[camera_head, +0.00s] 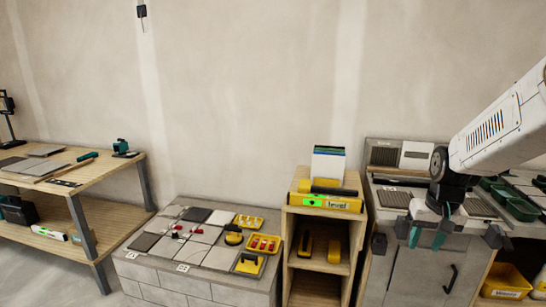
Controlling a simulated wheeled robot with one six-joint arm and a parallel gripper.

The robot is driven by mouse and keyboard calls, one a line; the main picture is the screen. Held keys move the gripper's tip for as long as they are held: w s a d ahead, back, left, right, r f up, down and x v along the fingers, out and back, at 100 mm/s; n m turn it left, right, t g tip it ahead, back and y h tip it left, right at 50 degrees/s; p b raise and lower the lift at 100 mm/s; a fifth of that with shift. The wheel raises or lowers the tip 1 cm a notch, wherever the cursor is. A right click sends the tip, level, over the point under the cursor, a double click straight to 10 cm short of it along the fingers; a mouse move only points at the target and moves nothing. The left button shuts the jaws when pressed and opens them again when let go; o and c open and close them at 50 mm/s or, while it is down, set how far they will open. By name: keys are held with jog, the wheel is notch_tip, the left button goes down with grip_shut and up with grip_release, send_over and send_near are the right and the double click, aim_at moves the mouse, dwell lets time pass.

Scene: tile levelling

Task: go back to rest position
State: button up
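My gripper (427,238) hangs at the right, in front of the grey cabinet's top edge. Its two teal fingertips are apart, and I see nothing held between them. My white arm (505,120) comes in from the right edge. The tiled block (200,292) stands lower centre, well left of my gripper, with grey, dark and white tiles on top. Yellow trays (263,244) with small parts and a yellow-handled tool (248,263) lie at its right side.
A wooden shelf stand (325,216) holds a yellow level (335,203) and a box, with yellow tools inside. The grey cabinet (420,275) carries tile samples and green bins (515,205). A wooden workbench (110,172) stands left. Floor shows between bench and block.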

jog(key=s+a+r+n, duration=0.1)
jog(key=s+a+r, duration=0.2)
jog(key=s, duration=0.5)
jog(key=s+a+r, duration=0.3)
jog(key=s+a, duration=0.1)
jog(key=s, duration=0.5)
jog(key=s+a+r+n, duration=0.1)
jog(key=s+a+r, duration=0.2)
jog(key=s, duration=0.6)
jog(key=shift+s+a+r+n, duration=0.25)
jog(key=shift+a+r+n, duration=0.05)
jog(key=shift+r, duration=0.15)
jog(key=shift+c, duration=0.3)
